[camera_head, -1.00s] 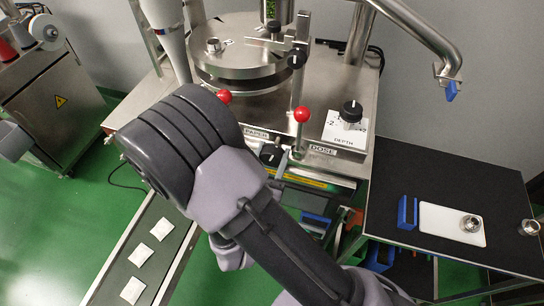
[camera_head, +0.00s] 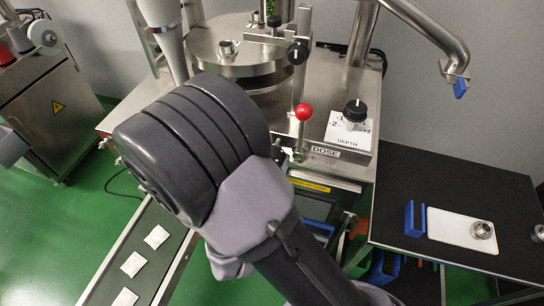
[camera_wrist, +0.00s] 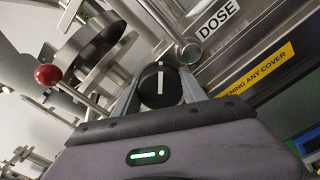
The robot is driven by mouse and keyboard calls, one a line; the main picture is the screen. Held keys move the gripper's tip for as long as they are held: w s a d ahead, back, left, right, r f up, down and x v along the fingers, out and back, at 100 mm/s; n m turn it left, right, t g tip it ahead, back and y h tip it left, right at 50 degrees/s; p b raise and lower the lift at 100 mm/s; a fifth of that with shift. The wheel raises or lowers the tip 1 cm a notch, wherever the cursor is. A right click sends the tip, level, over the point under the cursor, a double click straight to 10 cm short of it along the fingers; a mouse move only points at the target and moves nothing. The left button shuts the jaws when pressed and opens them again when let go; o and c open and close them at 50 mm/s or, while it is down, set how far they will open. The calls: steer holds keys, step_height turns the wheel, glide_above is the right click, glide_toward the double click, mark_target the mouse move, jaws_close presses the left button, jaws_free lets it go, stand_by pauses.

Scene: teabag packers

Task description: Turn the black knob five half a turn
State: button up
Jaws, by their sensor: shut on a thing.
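In the wrist view a round black knob (camera_wrist: 158,86) with a white pointer line sits on the steel machine front, near the DOSE label (camera_wrist: 218,17). The line runs nearly straight up and down in that picture. My gripper (camera_wrist: 160,76) has one finger on each side of the knob and is shut on it. In the head view my arm hides this knob and the gripper. I see no number on the knob. Another black knob (camera_head: 355,111) stands over the DEPTH plate (camera_head: 348,134), apart from my gripper.
A red ball lever (camera_head: 304,112) stands by the DOSE label; a red ball (camera_wrist: 47,75) shows at left in the wrist view. A black side table (camera_head: 465,190) at right bears a white board (camera_head: 450,227) and a blue holder (camera_head: 414,218). A conveyor (camera_head: 170,222) with white bags runs at left.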

stand_by(0.3)
steer(key=o, duration=1.1)
steer(key=shift+f, duration=0.1)
